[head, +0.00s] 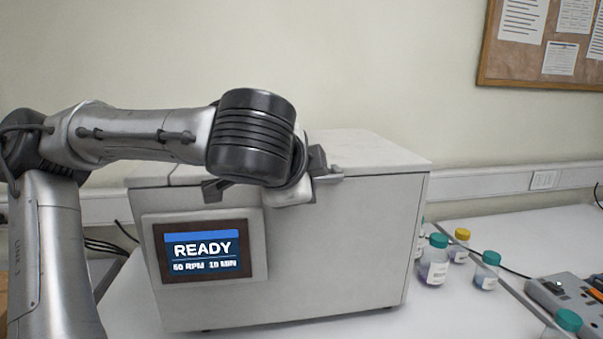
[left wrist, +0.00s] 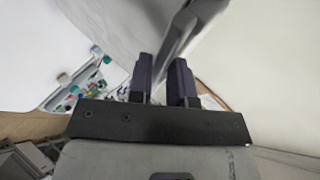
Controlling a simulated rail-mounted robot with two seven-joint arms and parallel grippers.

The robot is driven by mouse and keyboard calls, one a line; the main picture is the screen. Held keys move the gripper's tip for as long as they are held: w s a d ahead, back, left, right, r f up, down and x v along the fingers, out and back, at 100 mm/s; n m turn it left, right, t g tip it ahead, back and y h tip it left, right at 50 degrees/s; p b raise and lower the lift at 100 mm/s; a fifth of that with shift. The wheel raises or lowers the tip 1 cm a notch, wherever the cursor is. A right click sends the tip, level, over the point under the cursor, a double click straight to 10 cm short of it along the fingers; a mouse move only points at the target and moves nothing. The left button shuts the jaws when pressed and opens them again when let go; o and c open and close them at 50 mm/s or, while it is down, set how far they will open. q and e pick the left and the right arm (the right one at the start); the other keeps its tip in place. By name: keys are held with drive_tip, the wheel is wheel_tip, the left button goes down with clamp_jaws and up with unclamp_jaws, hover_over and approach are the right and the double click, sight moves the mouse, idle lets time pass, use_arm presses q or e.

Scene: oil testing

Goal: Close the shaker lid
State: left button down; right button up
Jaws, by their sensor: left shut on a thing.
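The shaker (head: 345,250) is a white box on the bench with a lit screen (head: 205,252) reading READY. Its white lid (head: 375,152) lies flat across the top in the head view, and I see no clear gap along its front edge. My left gripper (head: 318,172) is at the lid's front edge, largely hidden behind my own wrist. In the left wrist view its dark fingers (left wrist: 162,82) are on either side of a grey bar, the lid handle (left wrist: 178,42), and shut on it. My right gripper is not in view.
Several capped bottles (head: 433,262) stand right of the shaker. A grey device (head: 565,295) sits at the far right of the bench. A wall and trunking (head: 500,180) are behind, with a notice board (head: 540,50) above. Some bench between bottles and wall is clear.

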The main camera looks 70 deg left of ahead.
use_arm(q)
wheel_tip(320, 180, down, 2)
drive_tip(key=shift+d+h, duration=0.1)
drive_tip(key=shift+h, duration=0.2)
drive_tip(key=c, duration=1.5)
unclamp_jaws()
drive_tip(key=o, duration=0.3)
drive_tip(key=shift+d+f, duration=0.1)
drive_tip(key=shift+d, duration=0.15)
drive_tip(key=shift+r, duration=0.2)
drive_tip(key=p+v, duration=0.1)
drive_tip(key=v, duration=1.3)
drive_tip(key=shift+w+r, duration=0.15)
drive_tip(key=shift+w, duration=0.05)
